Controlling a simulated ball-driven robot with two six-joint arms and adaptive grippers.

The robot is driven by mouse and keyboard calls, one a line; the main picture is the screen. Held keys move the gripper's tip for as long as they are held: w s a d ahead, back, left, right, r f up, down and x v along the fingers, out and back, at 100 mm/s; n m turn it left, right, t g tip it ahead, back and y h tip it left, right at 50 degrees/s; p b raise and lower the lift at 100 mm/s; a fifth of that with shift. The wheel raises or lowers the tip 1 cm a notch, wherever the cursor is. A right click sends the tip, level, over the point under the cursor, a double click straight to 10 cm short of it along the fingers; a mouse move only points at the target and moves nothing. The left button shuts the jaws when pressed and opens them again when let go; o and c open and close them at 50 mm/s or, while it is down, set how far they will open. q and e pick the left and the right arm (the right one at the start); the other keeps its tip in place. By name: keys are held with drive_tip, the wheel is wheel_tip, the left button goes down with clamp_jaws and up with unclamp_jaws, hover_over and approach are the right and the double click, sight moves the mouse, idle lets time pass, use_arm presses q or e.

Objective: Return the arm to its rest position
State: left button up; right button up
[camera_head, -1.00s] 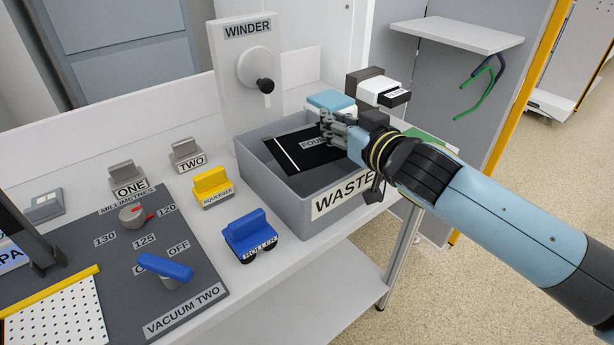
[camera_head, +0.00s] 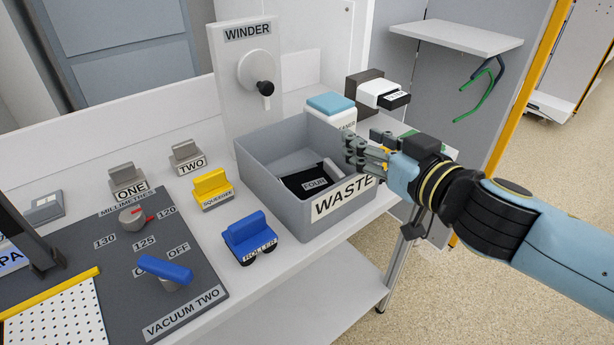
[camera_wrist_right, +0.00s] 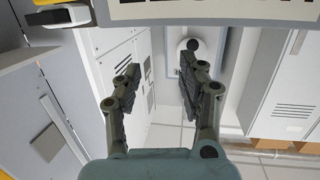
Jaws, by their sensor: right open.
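My right gripper (camera_head: 352,150) is at the right rim of the grey WASTE bin (camera_head: 262,190) in the head view, with its arm coming in from the right. In the right wrist view its two fingers (camera_wrist_right: 160,85) are spread apart with nothing between them. A black sheet labelled FOUR (camera_head: 300,186) lies inside the bin, away from the fingers. Its far right part is partly hidden by the bin's front wall. My left gripper is not in view.
The white WINDER panel (camera_head: 240,100) stands behind the bin. A blue-topped white block (camera_head: 331,106) and a dark-and-white device (camera_head: 380,95) are close behind my gripper. A blue ROLLER (camera_head: 250,237) and a yellow SQUEEGEE (camera_head: 212,188) are left of the bin. Open floor is on the right.

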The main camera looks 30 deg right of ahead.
drive_tip(key=s, duration=0.2)
drive_tip(key=shift+s+a+r, duration=0.15)
drive_tip(key=shift+s+r, duration=0.05)
drive_tip(key=shift+s, duration=0.2)
